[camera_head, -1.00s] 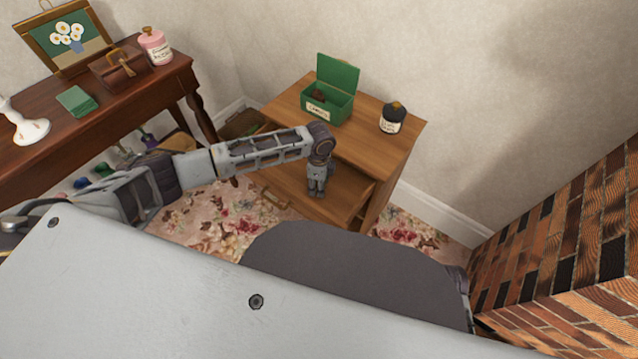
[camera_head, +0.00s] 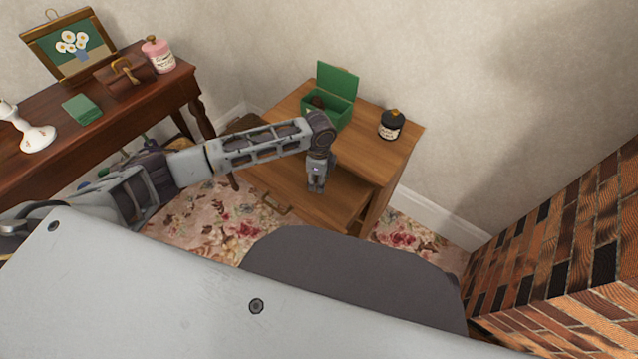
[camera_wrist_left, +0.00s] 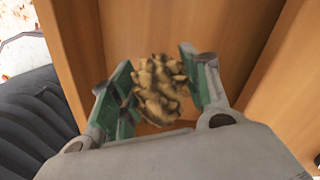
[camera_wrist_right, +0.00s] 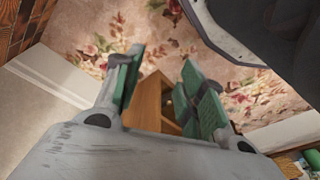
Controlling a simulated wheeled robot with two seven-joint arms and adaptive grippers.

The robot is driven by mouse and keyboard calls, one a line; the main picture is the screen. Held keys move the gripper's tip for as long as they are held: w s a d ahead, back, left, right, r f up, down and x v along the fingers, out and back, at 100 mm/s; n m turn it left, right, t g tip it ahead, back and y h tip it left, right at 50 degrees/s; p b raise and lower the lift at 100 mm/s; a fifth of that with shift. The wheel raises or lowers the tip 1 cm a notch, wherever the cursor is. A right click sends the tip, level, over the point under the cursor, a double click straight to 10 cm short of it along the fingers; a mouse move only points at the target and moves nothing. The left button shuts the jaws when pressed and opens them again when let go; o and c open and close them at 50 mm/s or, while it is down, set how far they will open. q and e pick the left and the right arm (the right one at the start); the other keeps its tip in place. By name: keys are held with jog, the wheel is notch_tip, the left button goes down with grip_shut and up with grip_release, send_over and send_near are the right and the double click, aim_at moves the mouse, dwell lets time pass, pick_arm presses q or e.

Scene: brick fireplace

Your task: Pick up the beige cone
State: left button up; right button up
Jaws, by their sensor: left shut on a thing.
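The beige cone (camera_wrist_left: 160,90), a rough, scaly pine cone, sits between the green finger pads of my left gripper (camera_wrist_left: 158,88) in the left wrist view. The gripper is shut on it, and brown wooden panels show behind and beside it. In the head view my left gripper (camera_head: 316,184) points down over the pulled-out drawer (camera_head: 275,203) of the small wooden table; the cone cannot be made out there. My right gripper (camera_wrist_right: 165,85) shows only in its own wrist view, with its pads apart and nothing between them.
On the small table (camera_head: 352,150) stand an open green box (camera_head: 330,107) and a dark jar (camera_head: 390,124). A darker table (camera_head: 110,115) at the left bears a picture, a pink bottle and a white candlestick. A brick wall (camera_head: 560,250) rises at the right.

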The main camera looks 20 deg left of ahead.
pick_arm(q)
notch_tip(320, 180, up, 2)
jog(key=shift+r, duration=0.25)
jog(key=shift+r+p, duration=0.4)
jog(key=shift+r, duration=0.25)
pick_arm(e)
jog(key=shift+s+d+f, duration=0.1)
jog(key=shift+d+f, duration=0.05)
jog(key=shift+f, duration=0.5)
jog(key=shift+d+f, duration=0.1)
jog(key=shift+f, duration=0.5)
pick_arm(q)
jog(key=shift+r, duration=0.1)
pick_arm(e)
jog(key=shift+r, duration=0.2)
